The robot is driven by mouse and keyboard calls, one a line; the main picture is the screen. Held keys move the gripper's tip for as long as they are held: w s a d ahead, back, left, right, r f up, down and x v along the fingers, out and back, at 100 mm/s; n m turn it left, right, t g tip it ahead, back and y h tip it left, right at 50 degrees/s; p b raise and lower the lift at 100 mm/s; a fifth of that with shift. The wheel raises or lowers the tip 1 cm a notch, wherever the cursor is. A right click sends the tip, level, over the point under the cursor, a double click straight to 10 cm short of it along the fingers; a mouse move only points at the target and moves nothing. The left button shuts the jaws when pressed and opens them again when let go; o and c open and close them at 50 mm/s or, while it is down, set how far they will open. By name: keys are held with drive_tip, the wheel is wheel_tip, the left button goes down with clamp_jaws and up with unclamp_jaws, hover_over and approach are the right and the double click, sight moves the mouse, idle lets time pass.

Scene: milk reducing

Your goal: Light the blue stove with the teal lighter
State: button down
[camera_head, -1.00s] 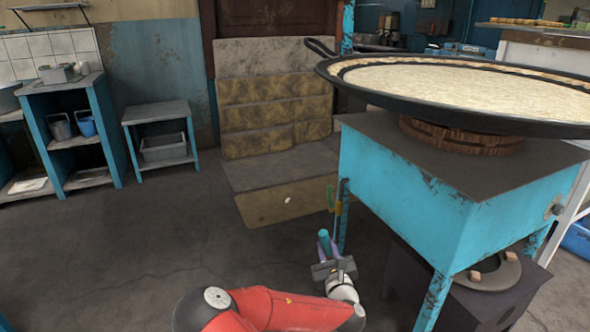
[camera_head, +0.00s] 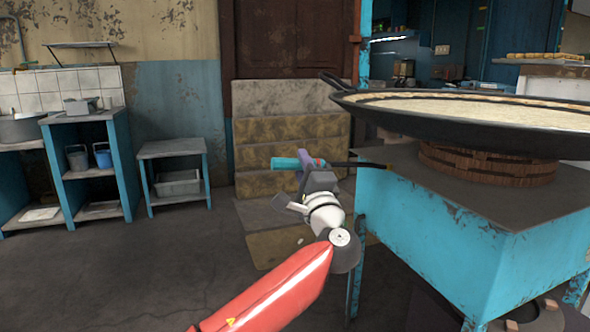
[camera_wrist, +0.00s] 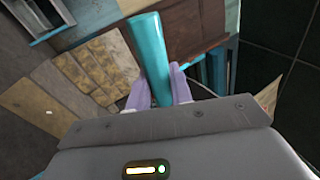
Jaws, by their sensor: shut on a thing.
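My gripper (camera_head: 305,168) is shut on the teal lighter (camera_head: 285,163), left of the blue stove (camera_head: 440,215). The lighter lies about level, with its teal handle to the left and its thin black rod pointing right. The rod's tip appears near the left edge of the stove top, below the pan; I cannot tell whether it touches. In the wrist view the teal handle (camera_wrist: 150,55) stands between my purple fingertips (camera_wrist: 160,92); the rod is not clear there. The brick-like burner ring (camera_head: 487,165) sits on the stove top. No flame shows.
A wide black pan (camera_head: 460,125) with pale contents sits on the burner ring and overhangs the stove's left side. Stone steps (camera_head: 285,130) stand behind my gripper. Blue shelves (camera_head: 125,165) and a small table (camera_head: 172,147) stand at the left. The floor between is clear.

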sight(388, 166)
drive_tip(key=w+d+p, duration=0.1)
drive_tip(key=d, duration=0.2)
drive_tip(key=w+d+p, duration=0.1)
drive_tip(key=d, duration=0.3)
drive_tip(key=w+d+p, duration=0.1)
drive_tip(key=d, duration=0.3)
drive_tip(key=shift+w+r, duration=0.25)
drive_tip(key=w+d+b, duration=0.1)
drive_tip(key=d, duration=0.1)
drive_tip(key=d+b, duration=0.1)
drive_tip(key=d, duration=0.2)
drive_tip(key=w+d+b, duration=0.1)
drive_tip(key=d, duration=0.2)
drive_tip(key=shift+w+d+f, duration=0.1)
drive_tip(key=shift+w+f, duration=0.2)
drive_tip(key=shift+w, duration=0.05)
drive_tip(key=shift+w+d+r, duration=0.1)
drive_tip(key=shift+d, duration=0.25)
drive_tip(key=shift+w+d+b, duration=0.15)
drive_tip(key=shift+d+b, duration=0.2)
drive_tip(key=shift+d+b, duration=0.1)
drive_tip(key=shift+b, duration=0.55)
idle(0.9)
